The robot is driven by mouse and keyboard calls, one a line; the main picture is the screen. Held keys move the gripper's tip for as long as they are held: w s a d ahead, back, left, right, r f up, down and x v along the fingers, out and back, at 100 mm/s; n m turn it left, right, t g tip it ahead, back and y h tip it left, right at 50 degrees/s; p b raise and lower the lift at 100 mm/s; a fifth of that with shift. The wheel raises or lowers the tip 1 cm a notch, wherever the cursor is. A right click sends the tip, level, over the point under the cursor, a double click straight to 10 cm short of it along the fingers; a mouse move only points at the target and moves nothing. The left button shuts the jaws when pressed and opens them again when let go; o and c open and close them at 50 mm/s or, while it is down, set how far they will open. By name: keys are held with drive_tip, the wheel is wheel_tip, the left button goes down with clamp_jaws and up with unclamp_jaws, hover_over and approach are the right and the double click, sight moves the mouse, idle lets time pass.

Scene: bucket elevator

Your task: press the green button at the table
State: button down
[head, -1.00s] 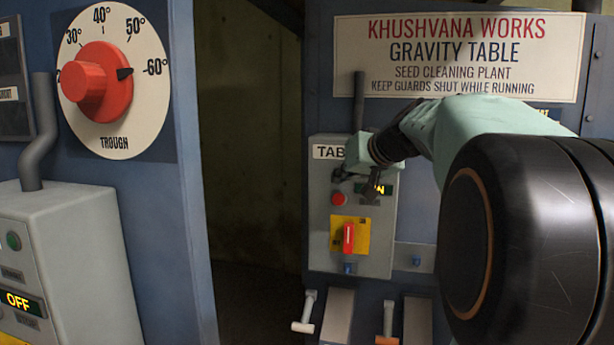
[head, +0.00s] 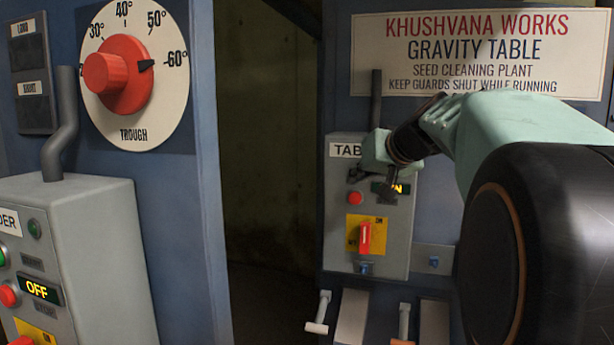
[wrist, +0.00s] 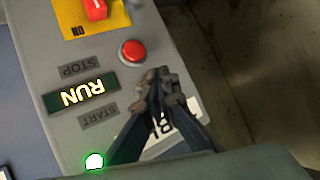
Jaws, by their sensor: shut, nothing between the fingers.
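The grey table control box (head: 335,230), partly reading "TAB", stands under the Gravity Table sign. In the wrist view the green button (wrist: 95,161) is lit, near the START label (wrist: 98,117). The display (wrist: 80,92) reads RUN, upside down. My gripper (wrist: 160,80) is shut and empty, its tips near the red button (wrist: 132,52), off to one side of the green button. Whether the tips touch the panel cannot be told. In the head view my gripper (head: 375,182) is in front of the box's upper part, and the green button is hidden behind it.
A red switch on a yellow plate (head: 366,235) sits lower on the table box. Two handles (head: 319,312) (head: 404,322) stick out below. At left, another control box (head: 95,230) shows OFF, under a red Trough dial (head: 124,75). A dark gap (head: 265,150) lies between the panels.

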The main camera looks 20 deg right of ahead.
drive_tip(key=shift+s, duration=0.1)
drive_tip(key=s+a+b, duration=0.1)
drive_tip(key=s, duration=0.1)
drive_tip(key=s+a+b, duration=0.2)
idle(0.3)
idle(0.5)
